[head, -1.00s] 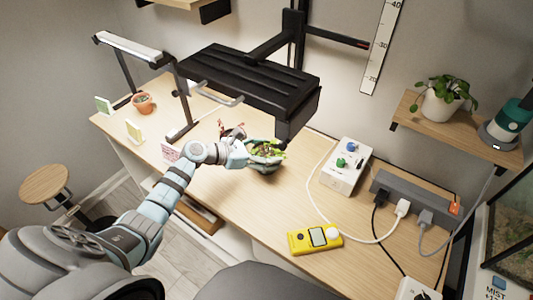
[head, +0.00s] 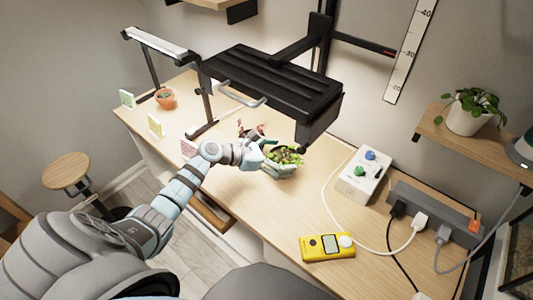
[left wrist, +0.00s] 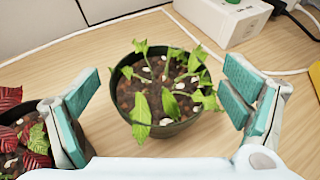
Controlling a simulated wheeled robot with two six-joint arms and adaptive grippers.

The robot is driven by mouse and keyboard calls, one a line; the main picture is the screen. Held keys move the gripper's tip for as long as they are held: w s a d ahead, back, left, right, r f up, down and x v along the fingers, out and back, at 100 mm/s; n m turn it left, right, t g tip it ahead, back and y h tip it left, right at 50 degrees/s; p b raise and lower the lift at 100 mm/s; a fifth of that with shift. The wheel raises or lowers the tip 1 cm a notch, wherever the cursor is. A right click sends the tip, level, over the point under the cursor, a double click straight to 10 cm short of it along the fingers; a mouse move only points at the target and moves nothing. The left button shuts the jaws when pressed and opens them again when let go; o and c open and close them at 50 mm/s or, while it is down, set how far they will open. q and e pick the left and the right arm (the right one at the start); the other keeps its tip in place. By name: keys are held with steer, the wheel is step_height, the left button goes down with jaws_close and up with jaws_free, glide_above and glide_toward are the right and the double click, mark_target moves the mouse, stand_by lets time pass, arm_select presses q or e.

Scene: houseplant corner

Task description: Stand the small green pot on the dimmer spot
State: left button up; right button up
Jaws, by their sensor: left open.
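The small green pot stands upright on the table, holding a leafy green plant. It shows in the left wrist view (left wrist: 188,128), and in the head view its plant (head: 286,156) shows under the black lamp's edge. My left gripper (head: 272,157) is open; in the left wrist view its fingers (left wrist: 165,85) stand on either side of the pot, with gaps visible. Small green (head: 127,98), yellow (head: 155,125) and pink (head: 188,148) cards stand along the table's front left. I cannot tell which spot is dimmer. My right gripper is not in view.
A red-leaved plant (left wrist: 28,140) stands close left of my gripper. A black lamp panel (head: 275,88) hangs above. A slim lamp (head: 155,42) and terracotta pot (head: 165,101) are at left. A yellow meter (head: 327,247), white control box (head: 363,177) and cables lie at right.

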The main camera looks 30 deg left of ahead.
arm_select(q)
steer(key=v, duration=1.1)
steer(key=shift+s, duration=0.1)
